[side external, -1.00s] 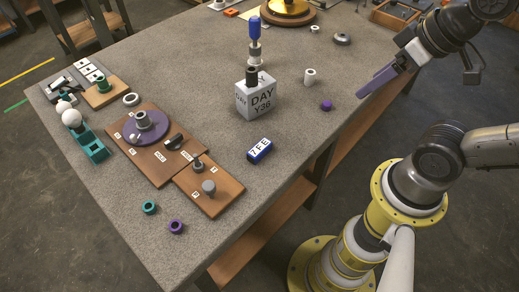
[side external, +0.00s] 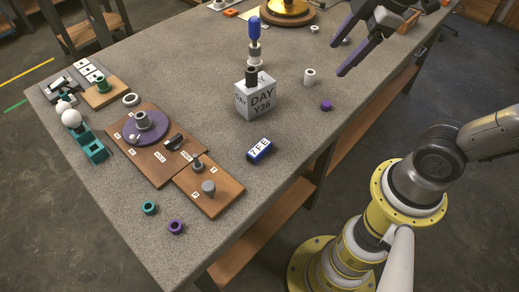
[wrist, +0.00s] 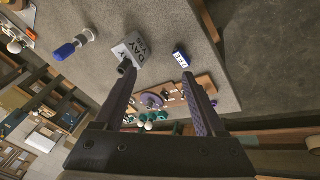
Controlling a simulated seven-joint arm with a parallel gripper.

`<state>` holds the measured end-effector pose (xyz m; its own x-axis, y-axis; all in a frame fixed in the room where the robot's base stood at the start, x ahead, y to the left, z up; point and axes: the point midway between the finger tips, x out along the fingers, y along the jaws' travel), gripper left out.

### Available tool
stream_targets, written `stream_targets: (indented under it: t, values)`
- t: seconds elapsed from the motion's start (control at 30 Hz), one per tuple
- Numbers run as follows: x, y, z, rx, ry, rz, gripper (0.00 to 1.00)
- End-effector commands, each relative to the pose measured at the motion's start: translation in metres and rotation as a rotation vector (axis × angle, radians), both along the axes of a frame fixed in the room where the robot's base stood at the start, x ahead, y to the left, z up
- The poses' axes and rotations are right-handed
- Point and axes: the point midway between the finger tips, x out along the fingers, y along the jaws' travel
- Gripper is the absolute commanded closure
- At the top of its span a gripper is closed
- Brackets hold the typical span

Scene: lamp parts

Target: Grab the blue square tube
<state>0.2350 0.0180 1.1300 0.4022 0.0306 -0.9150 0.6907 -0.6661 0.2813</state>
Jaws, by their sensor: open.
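The blue square tube (side external: 260,150) lies on the grey table near its right edge, with a white label on its upper face. It also shows in the wrist view (wrist: 181,58), just beyond the tip of the right finger. My gripper (side external: 338,58) is open and empty, raised over the far right part of the table. In the wrist view my gripper (wrist: 159,73) has its two fingers wide apart with nothing between them. The tube is well apart from my gripper.
A white lettered block (side external: 257,97) stands behind the tube, with a blue-handled tool (side external: 255,35) behind it. A white cylinder (side external: 309,77) and a purple ring (side external: 326,105) are to the right. Wooden boards with parts (side external: 160,150) lie left. Table around the tube is clear.

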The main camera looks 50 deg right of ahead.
Motion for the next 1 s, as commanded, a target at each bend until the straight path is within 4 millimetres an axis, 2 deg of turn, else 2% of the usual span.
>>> stream_targets:
  t: [0.03, 0.2, 0.3, 0.4, 0.5, 0.63, 0.77, 1.0]
  values:
    - [0.019, 0.009, -0.003, -0.037, 0.04, 0.111, 0.28]
    - [0.075, 0.047, -0.029, -0.136, 0.159, 0.46, 0.28]
    - [0.098, 0.072, -0.054, -0.166, 0.23, 0.607, 0.28]
    - [0.111, 0.094, -0.08, -0.177, 0.293, 0.683, 0.28]
    - [0.114, 0.109, -0.101, -0.182, 0.342, 0.717, 0.28]
    - [0.11, 0.118, -0.118, -0.186, 0.384, 0.744, 0.28]
    - [0.108, 0.12, -0.132, -0.188, 0.388, 0.75, 0.28]
    - [0.107, 0.119, -0.177, -0.187, 0.388, 0.747, 0.28]
